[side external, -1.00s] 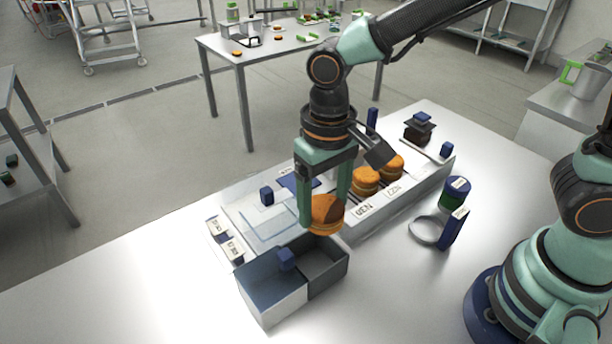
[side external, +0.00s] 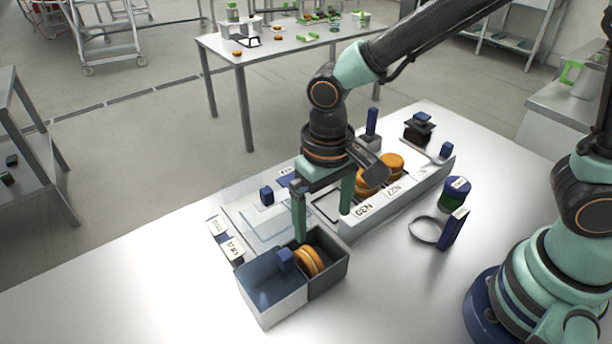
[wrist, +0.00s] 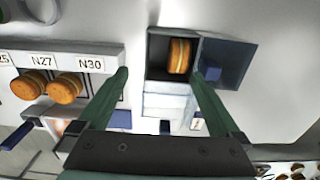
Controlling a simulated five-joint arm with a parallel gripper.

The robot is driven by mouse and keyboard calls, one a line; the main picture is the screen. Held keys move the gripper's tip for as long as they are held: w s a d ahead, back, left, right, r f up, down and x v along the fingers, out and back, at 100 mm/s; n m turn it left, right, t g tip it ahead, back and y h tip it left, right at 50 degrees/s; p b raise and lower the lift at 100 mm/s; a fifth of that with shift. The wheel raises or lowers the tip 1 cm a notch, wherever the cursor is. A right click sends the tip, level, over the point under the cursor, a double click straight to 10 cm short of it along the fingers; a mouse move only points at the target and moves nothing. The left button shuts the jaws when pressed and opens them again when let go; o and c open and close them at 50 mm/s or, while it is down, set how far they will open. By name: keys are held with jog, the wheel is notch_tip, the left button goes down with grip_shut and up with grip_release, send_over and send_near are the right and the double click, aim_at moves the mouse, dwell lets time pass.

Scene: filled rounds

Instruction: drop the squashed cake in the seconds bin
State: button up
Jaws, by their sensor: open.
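The squashed cake (side external: 308,261), an orange-brown filled round with a pale band, lies inside the open right compartment of the grey two-part bin (side external: 331,280). It rests on its edge, tilted. The wrist view also shows the cake (wrist: 179,56) in the dark compartment. The bin's other compartment has a blue cover with a blue knob (side external: 285,256). My gripper (side external: 322,227) is open and empty, just above and behind the bin, with its fingers spread wide. The left finger is close to the bin's back edge; whether it touches cannot be told.
Two more cakes (side external: 392,165) stand on the labelled tray (side external: 399,207) behind my gripper. A blue-green jar (side external: 456,191), a ring (side external: 424,233) and a blue block (side external: 453,230) stand to the right. The table's front is clear.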

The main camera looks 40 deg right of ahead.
notch_tip(320, 180, up, 12)
dwell(0.5)
jog(key=s+d+r+t, duration=0.1)
jog(key=d+t, duration=0.4)
jog(key=d, duration=1.3)
jog(key=shift+d+r+t, duration=0.15)
jog(key=shift+d+t, duration=0.15)
jog(key=shift+d, duration=0.1)
